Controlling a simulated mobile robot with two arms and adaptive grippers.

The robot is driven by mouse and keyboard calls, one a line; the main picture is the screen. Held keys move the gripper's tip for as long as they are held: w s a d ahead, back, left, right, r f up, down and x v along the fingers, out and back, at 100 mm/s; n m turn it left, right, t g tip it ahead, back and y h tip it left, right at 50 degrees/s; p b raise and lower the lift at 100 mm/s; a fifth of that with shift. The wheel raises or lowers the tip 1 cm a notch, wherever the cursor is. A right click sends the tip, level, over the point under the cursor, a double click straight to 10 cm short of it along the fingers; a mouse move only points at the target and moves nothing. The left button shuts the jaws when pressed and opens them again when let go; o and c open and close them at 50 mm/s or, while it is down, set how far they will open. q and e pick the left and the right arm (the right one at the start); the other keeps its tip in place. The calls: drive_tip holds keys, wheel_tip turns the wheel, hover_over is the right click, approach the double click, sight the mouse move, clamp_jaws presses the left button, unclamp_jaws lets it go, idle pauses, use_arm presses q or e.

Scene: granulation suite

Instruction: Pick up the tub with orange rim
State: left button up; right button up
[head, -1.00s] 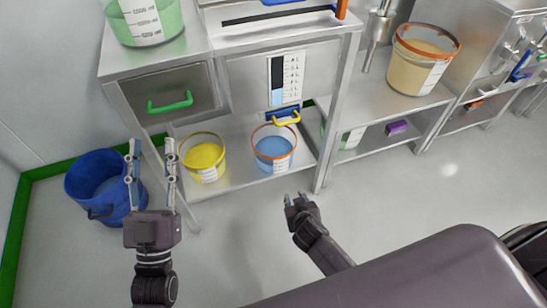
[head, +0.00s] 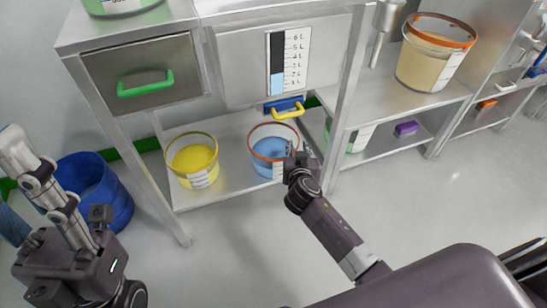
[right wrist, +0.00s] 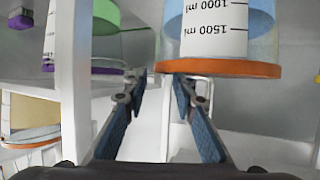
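A clear tub with an orange rim and blue contents (head: 272,152) stands on the lower shelf, right of the yellow tub; it also shows inverted in the right wrist view (right wrist: 222,69), with its printed label. My right gripper (head: 300,158) is at this tub's right side in the head view. In the right wrist view its fingers (right wrist: 160,82) are apart, with the rim close to the right fingertip; contact cannot be told. Another orange-rimmed tub with beige contents (head: 437,62) stands on the right-hand bench. My left gripper (head: 18,185) is open at the left edge, partly cut off.
A yellow tub (head: 192,160) stands left of the blue-filled one. A table leg (head: 345,100) rises just right of my right gripper. A blue bucket (head: 95,195) stands on the floor at left.

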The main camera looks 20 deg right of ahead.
sight(297, 141)
drive_tip(key=shift+b+x, duration=1.4)
drive_tip(key=shift+x, duration=1.35)
clamp_jaws()
drive_tip(key=shift+r, duration=0.1)
